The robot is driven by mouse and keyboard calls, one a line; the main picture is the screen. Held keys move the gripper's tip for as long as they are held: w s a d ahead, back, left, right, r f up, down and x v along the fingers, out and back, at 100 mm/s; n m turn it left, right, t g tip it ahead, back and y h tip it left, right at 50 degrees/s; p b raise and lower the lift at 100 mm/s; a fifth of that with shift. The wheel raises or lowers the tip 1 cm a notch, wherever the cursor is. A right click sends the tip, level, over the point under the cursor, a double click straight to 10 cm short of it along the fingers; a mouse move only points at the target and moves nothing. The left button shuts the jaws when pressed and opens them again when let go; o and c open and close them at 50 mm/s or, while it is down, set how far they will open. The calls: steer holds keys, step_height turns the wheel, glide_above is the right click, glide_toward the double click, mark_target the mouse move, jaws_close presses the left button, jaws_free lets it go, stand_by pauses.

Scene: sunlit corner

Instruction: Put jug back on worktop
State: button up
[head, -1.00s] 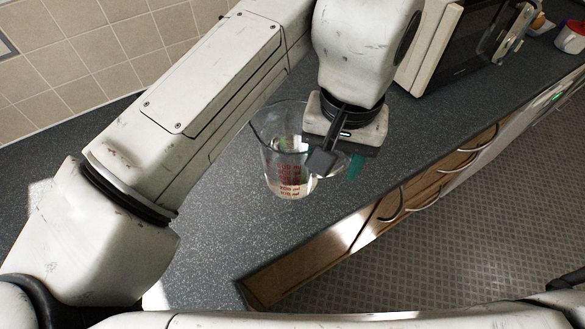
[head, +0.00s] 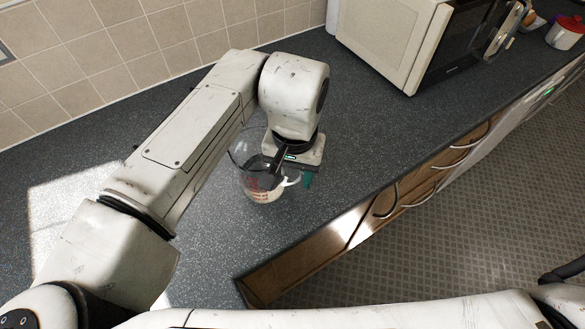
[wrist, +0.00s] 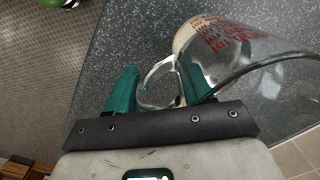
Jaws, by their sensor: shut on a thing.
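The jug (head: 262,190) is clear glass with red measuring marks and a pale content low inside. It is at or just above the dark speckled worktop (head: 215,235); I cannot tell whether its base touches. My gripper (head: 297,178) is shut on the jug's handle, at the jug's right side. In the wrist view the green fingers of my gripper (wrist: 160,92) stand on either side of the glass handle, and the jug (wrist: 235,50) is tilted across the upper right. Part of the jug is hidden behind my gripper in the head view.
A microwave (head: 400,40) stands on the worktop at the upper right. A white and red container (head: 565,32) is farther right. The worktop's front edge runs above wooden drawers (head: 400,200). Bare worktop lies left of and behind the jug, with a sunlit patch at left.

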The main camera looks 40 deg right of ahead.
steer(key=shift+f, duration=0.15)
steer(key=o, duration=1.4)
step_height(320, 180, up, 12)
steer(key=shift+s+d+r+b, duration=0.1)
steer(key=shift+r+b, duration=0.1)
steer(key=shift+b, duration=0.3)
